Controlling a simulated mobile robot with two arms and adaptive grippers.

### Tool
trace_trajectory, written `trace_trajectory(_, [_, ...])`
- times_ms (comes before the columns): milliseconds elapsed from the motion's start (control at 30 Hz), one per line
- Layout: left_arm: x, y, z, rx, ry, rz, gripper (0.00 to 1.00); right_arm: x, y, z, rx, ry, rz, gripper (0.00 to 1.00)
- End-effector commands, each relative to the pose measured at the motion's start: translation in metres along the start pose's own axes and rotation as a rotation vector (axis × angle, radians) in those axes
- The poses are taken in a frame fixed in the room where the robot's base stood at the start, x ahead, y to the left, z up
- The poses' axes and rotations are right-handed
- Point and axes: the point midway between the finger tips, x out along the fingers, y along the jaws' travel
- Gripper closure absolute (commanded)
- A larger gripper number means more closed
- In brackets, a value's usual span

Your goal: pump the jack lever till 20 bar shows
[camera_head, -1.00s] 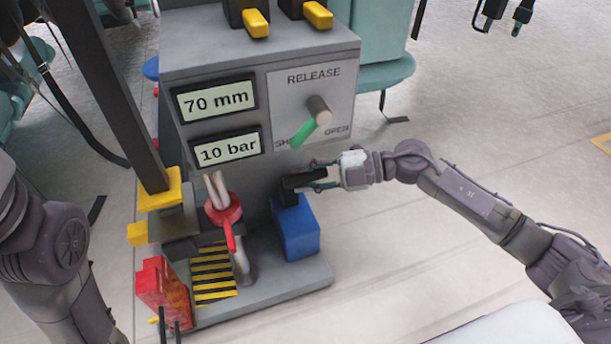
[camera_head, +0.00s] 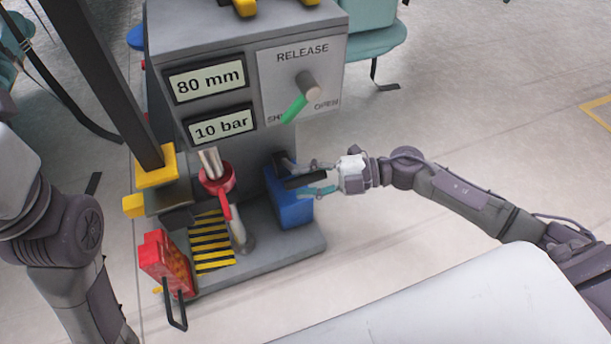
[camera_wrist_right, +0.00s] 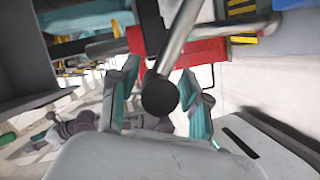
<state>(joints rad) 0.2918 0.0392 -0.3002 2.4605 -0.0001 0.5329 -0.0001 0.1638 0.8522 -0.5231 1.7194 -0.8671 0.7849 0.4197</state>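The grey jack unit (camera_head: 200,50) has an upper display (camera_head: 207,81) reading 80 mm and a lower display (camera_head: 219,125) reading 10 bar. The green-ended release lever (camera_head: 294,108) points toward SHUT. My right gripper (camera_head: 305,182) is at the blue block (camera_head: 290,212), partly covering it. In the right wrist view, a steel lever with a round black knob (camera_wrist_right: 160,95) runs between my right fingers (camera_wrist_right: 163,97); they stand apart with gaps beside the knob. Whether a finger touches it is unclear. My left arm is at the left edge, its gripper out of view.
A red-collared cylinder (camera_head: 217,180) stands over a yellow-black striped plate (camera_head: 211,243). A red box (camera_head: 165,265) with a dark handle stands at front left. A dark post (camera_head: 105,75) rises at left.

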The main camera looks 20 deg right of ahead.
Motion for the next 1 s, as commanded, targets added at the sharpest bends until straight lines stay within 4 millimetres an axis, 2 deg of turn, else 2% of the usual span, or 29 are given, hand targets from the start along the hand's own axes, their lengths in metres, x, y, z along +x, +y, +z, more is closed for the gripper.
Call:
trace_trajectory(367, [0.001,0.0,-0.001,0.0,0.003,-0.001,0.6,-0.005,0.002,0.0,-0.002,0.0,0.003,0.48])
trace_trajectory(467, [0.001,0.0,-0.001,0.0,0.002,-0.001,0.6,-0.018,0.001,0.0,-0.001,-0.002,0.001,0.48])
trace_trajectory(800, [0.001,0.0,0.0,0.0,0.002,0.0,0.6,-0.089,0.001,0.0,0.0,-0.002,-0.001,0.48])
trace_trajectory(1000, [0.001,0.0,0.0,0.0,0.001,0.0,0.6,-0.114,0.001,0.0,-0.001,-0.001,0.0,0.48])
